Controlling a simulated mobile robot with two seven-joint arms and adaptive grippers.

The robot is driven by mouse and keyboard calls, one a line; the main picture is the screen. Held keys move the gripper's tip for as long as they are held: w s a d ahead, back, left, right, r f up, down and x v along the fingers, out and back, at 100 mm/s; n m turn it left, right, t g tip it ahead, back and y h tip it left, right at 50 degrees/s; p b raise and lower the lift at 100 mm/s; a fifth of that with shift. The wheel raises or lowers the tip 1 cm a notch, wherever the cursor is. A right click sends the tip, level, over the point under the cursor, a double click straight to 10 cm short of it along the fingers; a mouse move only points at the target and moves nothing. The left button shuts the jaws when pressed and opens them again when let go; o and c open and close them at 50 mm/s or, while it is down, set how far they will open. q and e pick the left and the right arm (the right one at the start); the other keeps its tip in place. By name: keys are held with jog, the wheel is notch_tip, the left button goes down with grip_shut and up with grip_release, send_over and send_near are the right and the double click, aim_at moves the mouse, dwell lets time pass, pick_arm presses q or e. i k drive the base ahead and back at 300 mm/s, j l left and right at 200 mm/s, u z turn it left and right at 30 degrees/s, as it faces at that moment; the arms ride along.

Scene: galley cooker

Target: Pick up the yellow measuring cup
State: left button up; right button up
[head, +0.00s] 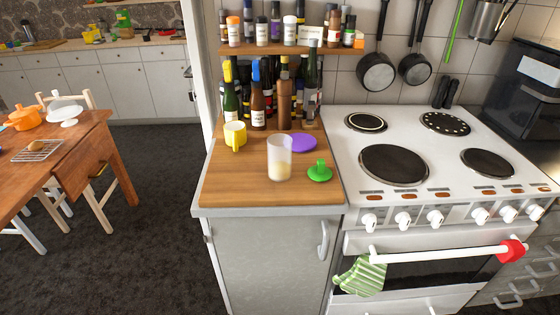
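A yellow measuring cup (235,133) stands upright on the wooden worktop (232,182), at its back left, in front of the bottles. Its handle side faces toward the front. Nothing is touching it that I can make out. Neither of my grippers is in the head view.
A translucent beaker (279,160), a purple disc (302,143) and a green knobbed lid (320,172) sit right of the cup. Several bottles (257,105) stand behind, under a shelf (270,46). The cooker (440,148) adjoins on the right. The worktop's front left is clear.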

aim_at(235, 138)
jog(key=i+j+z, duration=0.15)
jog(key=j+z, duration=0.3)
jog(key=j, duration=0.2)
jog(key=j+z, duration=0.45)
jog(key=j, duration=0.25)
jog(key=j+z, duration=0.4)
jog(key=j, duration=0.35)
jog(key=k+j+z, duration=0.15)
jog(key=j+z, duration=0.3)
jog(key=j, duration=0.2)
